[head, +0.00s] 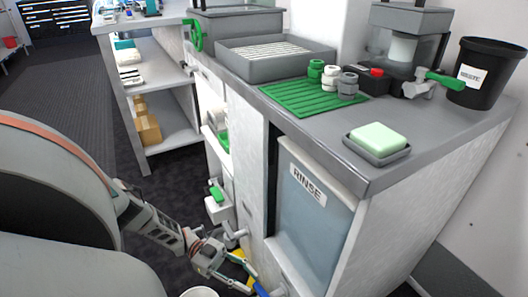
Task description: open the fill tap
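Several green-handled fittings show in the head view, and none has a label I can read as the fill tap. A white block with a green lever (216,190) is on the lower cabinet front, with a grey metal fitting (236,236) below it. A grey tap with a green handle (444,79) is on the countertop machine at the right. A green handwheel (194,36) is at the back left corner. My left gripper (250,279) is low beside the cabinet, below the white block and apart from its lever. Its finger gap is unclear. My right gripper is out of view.
A blue RINSE bin (312,205) fills the cabinet front. The worktop holds a green mat (312,98), a soap dish (376,150) and a black waste bucket (486,73). A white cup (199,292) is at the bottom edge. A shelf unit (171,139) stands behind.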

